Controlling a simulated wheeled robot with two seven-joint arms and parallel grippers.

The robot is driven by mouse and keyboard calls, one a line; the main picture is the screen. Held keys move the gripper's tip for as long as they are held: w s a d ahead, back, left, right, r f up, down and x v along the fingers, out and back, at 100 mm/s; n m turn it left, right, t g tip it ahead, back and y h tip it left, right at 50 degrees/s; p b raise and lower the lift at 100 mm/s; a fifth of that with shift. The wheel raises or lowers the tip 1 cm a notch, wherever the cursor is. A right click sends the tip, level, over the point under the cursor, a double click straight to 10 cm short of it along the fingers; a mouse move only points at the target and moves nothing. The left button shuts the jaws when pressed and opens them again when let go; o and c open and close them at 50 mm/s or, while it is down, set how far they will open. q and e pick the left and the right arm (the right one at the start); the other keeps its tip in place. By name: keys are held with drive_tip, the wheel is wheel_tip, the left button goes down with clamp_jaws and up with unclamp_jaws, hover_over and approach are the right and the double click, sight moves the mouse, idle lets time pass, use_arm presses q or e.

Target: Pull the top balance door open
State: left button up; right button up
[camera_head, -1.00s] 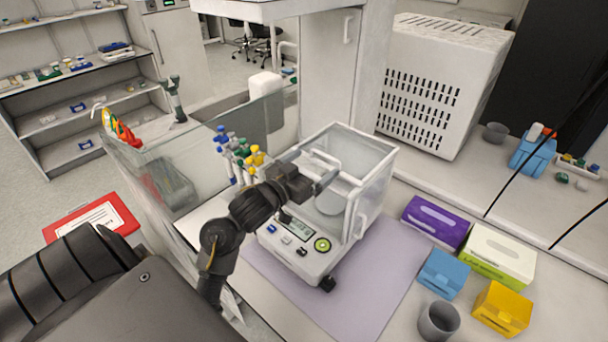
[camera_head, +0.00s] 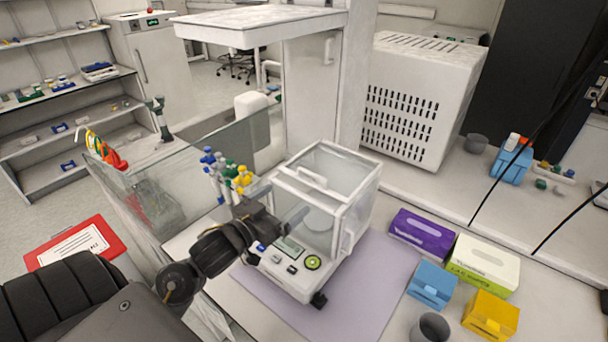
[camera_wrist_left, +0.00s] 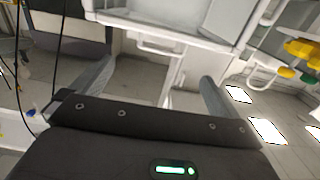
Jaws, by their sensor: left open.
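The balance (camera_head: 292,268) is a white box with a clear glass chamber and a front panel with a display and green button. Its top door (camera_head: 345,168) appears shut, with a white bar handle (camera_head: 312,177) near its left side. My left gripper (camera_head: 296,217) is open and empty, in front of the chamber's left side, below and apart from the handle. In the left wrist view, its two grey fingers (camera_wrist_left: 155,88) stand wide apart, with a white bar handle (camera_wrist_left: 160,46) beyond the gap. My right gripper is not in view.
Tubes with coloured caps (camera_head: 226,172) stand close left of the balance, beside a glass partition (camera_head: 160,190). A purple box (camera_head: 422,232), blue box (camera_head: 432,284), yellow box (camera_head: 490,315) and grey cup (camera_head: 430,327) stand to the right. The lilac mat (camera_head: 370,275) is clear at its right.

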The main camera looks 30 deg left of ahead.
sight(311, 174)
use_arm(q)
drive_tip(key=w+p, duration=0.1)
drive_tip(key=w, duration=0.2)
drive_tip(key=w+p, duration=0.1)
drive_tip(key=w, duration=0.3)
drive_tip(key=w+r+p, duration=0.1)
drive_tip(key=w, duration=0.2)
drive_tip(key=shift+w+d+p, duration=0.15)
drive_tip(key=shift+p, duration=0.2)
drive_tip(key=shift+w+f, duration=0.15)
drive_tip(key=shift+w, duration=0.35)
